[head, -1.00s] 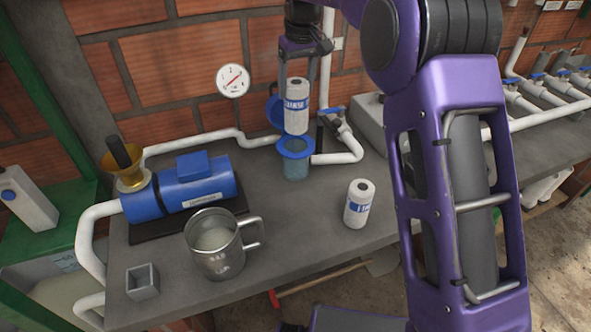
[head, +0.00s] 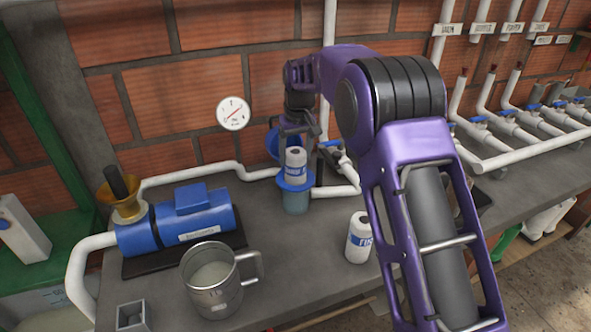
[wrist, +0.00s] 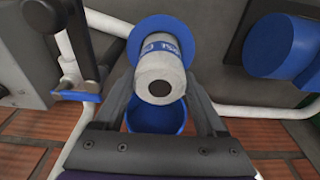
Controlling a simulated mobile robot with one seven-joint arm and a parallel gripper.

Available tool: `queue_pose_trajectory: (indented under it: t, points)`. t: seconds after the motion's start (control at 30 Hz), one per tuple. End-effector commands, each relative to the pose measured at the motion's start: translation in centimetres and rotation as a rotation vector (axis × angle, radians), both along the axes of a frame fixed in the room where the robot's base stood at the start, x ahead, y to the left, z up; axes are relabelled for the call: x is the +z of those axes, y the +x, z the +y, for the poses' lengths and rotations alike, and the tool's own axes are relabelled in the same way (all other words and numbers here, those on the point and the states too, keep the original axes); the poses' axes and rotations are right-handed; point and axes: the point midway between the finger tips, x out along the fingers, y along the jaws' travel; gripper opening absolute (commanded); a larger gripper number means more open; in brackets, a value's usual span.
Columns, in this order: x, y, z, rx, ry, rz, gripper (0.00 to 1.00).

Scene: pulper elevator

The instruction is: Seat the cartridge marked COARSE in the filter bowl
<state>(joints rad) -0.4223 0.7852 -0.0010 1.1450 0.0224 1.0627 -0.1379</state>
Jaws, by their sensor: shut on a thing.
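The white cartridge with a blue band (head: 296,167) is upright, its lower part inside the blue-rimmed filter bowl (head: 295,200). Its band reads COARSE in the earlier head view; now only part of the lettering shows. My gripper (head: 297,136) is above the bowl, shut on this cartridge's top. In the wrist view the cartridge (wrist: 160,72) sits between my two fingers, with the bowl's blue rim (wrist: 190,30) around it. How deep its lower end reaches is hidden. A second white cartridge marked FINE (head: 359,240) stands on the bench, right of the bowl.
A blue pump (head: 190,222) and a metal mug (head: 212,280) stand on the bench to the left. A round blue cap (head: 273,143) is behind the bowl. White pipes (head: 335,191) with a blue-handled valve run close to the bowl's right. Bare bench lies in front of the bowl.

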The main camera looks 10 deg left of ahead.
Motion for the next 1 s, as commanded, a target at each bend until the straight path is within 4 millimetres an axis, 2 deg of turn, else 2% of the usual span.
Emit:
queue_pose_trajectory:
  t: [0.17, 0.37, 0.77, 0.8, 0.9, 1.0]
  points:
    - [-1.5, -0.1, 0.0, 0.0, -0.001, 0.002, 0.0]
    - [-4.4, 0.0, 0.0, 0.0, -0.001, 0.002, 0.0]
    - [-5.0, 0.0, 0.0, 0.0, 0.001, -0.001, 0.0]
    - [-4.9, 0.0, 0.0, 0.0, 0.001, -0.001, 0.81]
    - [-4.9, 0.0, 0.0, 0.0, 0.0, 0.0, 0.98]
    - [-4.9, 0.0, 0.0, 0.0, 0.0, 0.0, 1.0]
